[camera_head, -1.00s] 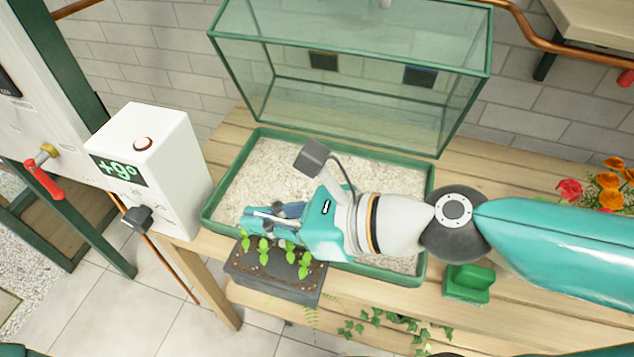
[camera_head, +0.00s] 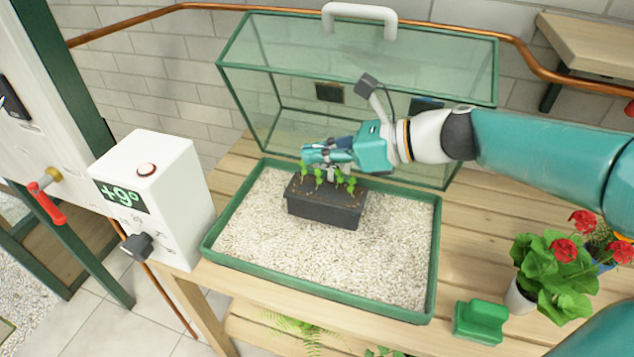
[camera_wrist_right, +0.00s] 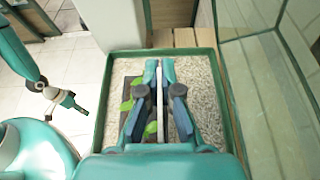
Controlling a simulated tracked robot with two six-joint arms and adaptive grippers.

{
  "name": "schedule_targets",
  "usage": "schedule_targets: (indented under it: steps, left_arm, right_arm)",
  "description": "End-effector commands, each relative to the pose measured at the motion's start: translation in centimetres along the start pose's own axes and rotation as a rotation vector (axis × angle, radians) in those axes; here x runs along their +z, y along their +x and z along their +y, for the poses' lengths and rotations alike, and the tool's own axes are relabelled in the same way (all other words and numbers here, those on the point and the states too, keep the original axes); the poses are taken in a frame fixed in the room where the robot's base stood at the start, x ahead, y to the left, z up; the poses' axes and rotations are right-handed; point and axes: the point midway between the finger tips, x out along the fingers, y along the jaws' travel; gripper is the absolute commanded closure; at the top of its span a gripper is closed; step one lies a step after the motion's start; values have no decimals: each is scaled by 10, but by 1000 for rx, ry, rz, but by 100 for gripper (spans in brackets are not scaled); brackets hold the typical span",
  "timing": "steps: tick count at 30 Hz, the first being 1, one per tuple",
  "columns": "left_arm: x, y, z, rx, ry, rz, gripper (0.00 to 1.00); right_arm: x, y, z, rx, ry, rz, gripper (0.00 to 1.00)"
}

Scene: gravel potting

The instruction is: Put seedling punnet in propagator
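The seedling punnet (camera_head: 328,205) is a dark box with soil and several green seedlings. It is inside the outline of the propagator's green gravel tray (camera_head: 318,305), toward the back; whether it rests on the gravel or hangs just above is unclear. The clear, green-edged propagator cover (camera_head: 290,50) with a white handle stands behind the tray. My right gripper (camera_head: 318,153) is closed at the punnet's back rim. In the right wrist view its fingers (camera_wrist_right: 163,75) are close together, with a pale strip between them and leaves beside them. My left gripper (camera_wrist_right: 68,100) shows small there, fingers unclear.
A white control box (camera_head: 160,200) displaying "+9°" stands left of the tray. A green block (camera_head: 481,321) and potted red flowers (camera_head: 555,265) are to the right on the wooden bench (camera_head: 400,335). Bare gravel (camera_head: 300,265) lies in front of the punnet.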

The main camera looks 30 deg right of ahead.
Motion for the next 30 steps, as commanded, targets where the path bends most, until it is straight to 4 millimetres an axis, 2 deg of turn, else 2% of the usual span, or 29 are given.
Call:
schedule_targets:
  steps: [1, 8, 16, 29, 30]
  left_arm:
    - [0, 5, -2, 0, 0, 1, 60]
    - [0, 10, -4, 0, 0, 0, 60]
    - [0, 25, -9, 0, 0, 0, 60]
    - [0, 26, -10, 0, 0, 0, 60]
    - [0, 26, -9, 0, 0, 0, 60]
  right_arm:
    - [-10, 4, 1, 2, 3, 1, 100]
    - [-24, 10, 2, 0, 2, -1, 100]
    - [-62, 25, 2, 0, 3, 0, 100]
    - [-67, 28, -2, -1, 0, -1, 100]
    - [-67, 28, -2, 0, 0, 0, 94]
